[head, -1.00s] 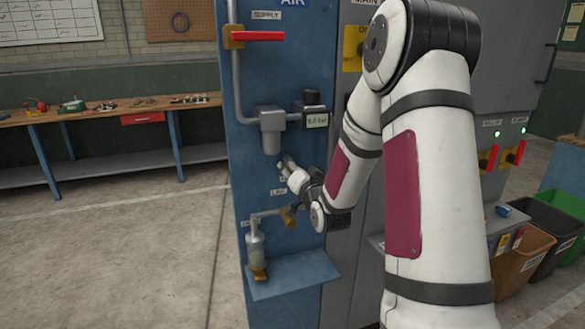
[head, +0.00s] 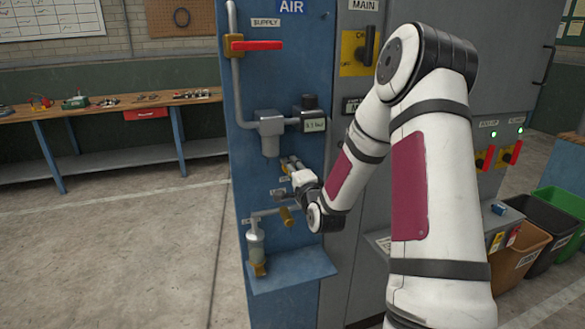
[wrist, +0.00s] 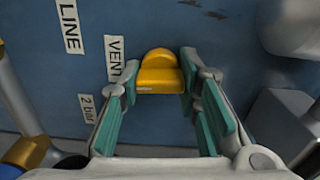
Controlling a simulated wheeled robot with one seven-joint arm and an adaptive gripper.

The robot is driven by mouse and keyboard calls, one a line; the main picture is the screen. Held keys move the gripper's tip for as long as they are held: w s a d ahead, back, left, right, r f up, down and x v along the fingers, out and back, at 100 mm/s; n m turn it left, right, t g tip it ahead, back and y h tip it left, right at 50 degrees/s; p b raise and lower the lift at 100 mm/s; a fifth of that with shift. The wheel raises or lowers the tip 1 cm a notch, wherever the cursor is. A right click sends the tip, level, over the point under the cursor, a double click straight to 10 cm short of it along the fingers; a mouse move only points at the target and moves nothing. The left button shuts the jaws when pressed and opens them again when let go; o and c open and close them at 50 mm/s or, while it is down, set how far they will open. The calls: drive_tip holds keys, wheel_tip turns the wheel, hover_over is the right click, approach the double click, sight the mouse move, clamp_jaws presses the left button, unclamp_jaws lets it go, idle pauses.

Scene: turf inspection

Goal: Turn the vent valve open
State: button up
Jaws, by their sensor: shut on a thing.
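The vent valve's yellow handle (wrist: 160,76) stands on the blue panel beside the VENT label (wrist: 115,58) in the wrist view. My gripper (wrist: 158,84) has its teal-padded fingers on either side of this handle and is shut on it. In the head view, my gripper (head: 288,165) is at the blue panel, below the grey regulator. There the fingers and wrist hide most of the valve, so I cannot tell its angle from that view.
A red-handled supply valve (head: 258,45) is higher on the panel. The grey filter (head: 271,133) and small display (head: 314,125) are just above my gripper.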

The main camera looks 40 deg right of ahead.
drive_tip(key=shift+m, duration=0.5)
drive_tip(key=o, duration=1.2)
drive_tip(key=shift+d, duration=0.1)
drive_tip(key=shift+c, duration=0.2)
drive_tip(key=v, duration=0.7)
drive_tip(key=shift+s, duration=0.25)
